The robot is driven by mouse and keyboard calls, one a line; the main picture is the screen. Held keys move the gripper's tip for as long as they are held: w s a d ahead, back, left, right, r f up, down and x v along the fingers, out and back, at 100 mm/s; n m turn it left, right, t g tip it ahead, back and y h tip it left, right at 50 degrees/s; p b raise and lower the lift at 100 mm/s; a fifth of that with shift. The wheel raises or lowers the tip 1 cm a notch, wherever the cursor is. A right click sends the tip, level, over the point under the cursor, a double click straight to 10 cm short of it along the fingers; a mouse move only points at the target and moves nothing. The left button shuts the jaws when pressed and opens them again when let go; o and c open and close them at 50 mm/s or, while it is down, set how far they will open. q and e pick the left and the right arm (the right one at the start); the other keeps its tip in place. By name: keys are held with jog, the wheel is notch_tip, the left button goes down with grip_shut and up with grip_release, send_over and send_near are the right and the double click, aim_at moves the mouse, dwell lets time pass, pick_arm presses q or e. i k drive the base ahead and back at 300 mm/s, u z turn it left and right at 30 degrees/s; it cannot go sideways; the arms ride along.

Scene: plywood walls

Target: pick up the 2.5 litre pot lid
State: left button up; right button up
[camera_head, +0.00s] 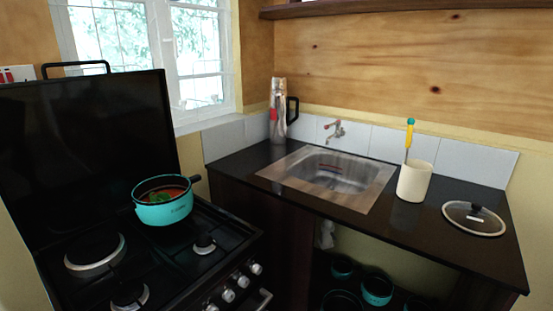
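The pot lid (461,221) is a round glass lid with a metal rim and a dark handle on top. It lies flat, handle up, on the right end of the dark counter. A turquoise pot (163,207) with dark handles stands on a back burner of the stove, uncovered, with red and green food in it. Neither of my grippers shows in the head view.
A cream container (414,182) holding a yellow-and-teal-handled utensil (409,134) stands just left of the lid. A steel sink (328,178) is set in the counter. The black stove (150,262) is at left. Turquoise pots (377,289) sit below the counter. Bare counter surrounds the lid's front.

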aim_at(474, 219)
jog(key=z, duration=1.3)
jog(key=k, duration=0.6)
jog(key=z, duration=1.05)
jog(key=i, duration=1.55)
jog(key=u, duration=0.55)
